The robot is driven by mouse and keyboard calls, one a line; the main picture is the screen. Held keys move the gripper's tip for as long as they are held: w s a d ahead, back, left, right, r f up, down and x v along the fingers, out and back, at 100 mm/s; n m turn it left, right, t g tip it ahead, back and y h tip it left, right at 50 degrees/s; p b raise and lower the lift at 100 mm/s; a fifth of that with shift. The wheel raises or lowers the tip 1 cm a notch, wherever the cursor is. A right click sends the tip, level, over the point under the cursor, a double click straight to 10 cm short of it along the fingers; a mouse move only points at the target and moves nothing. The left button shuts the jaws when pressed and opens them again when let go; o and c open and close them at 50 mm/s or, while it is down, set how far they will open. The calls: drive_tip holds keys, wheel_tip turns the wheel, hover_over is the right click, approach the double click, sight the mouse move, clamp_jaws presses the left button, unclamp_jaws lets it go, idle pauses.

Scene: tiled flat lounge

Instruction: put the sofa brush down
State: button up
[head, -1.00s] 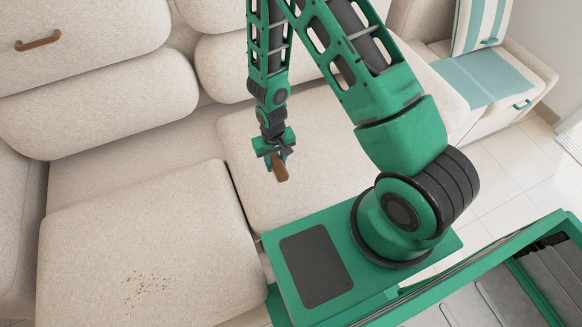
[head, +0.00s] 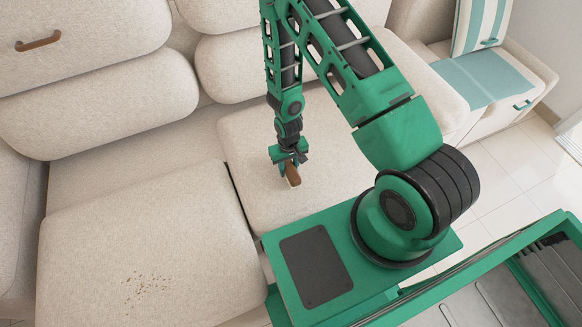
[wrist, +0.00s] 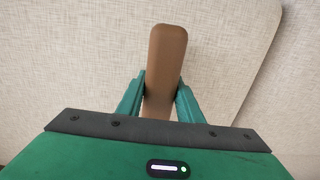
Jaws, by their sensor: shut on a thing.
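The sofa brush (head: 292,174) has a brown back, with a pale strip along its lower edge in the head view. My gripper (head: 289,160) is shut on it, over the middle seat cushion (head: 260,135) of the beige sofa. In the wrist view the brush (wrist: 165,60) points away between the two green fingers of my gripper (wrist: 159,98), which press its sides. The fabric lies beneath it. I cannot tell whether the brush touches the cushion. The underside of the brush is hidden in the wrist view.
Brown crumbs (head: 147,287) lie on the left seat cushion (head: 90,240). A gap runs between the two cushions. The middle cushion around the brush is clear.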

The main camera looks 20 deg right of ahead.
drive_tip(key=shift+f, duration=0.1)
drive_tip(key=o, duration=1)
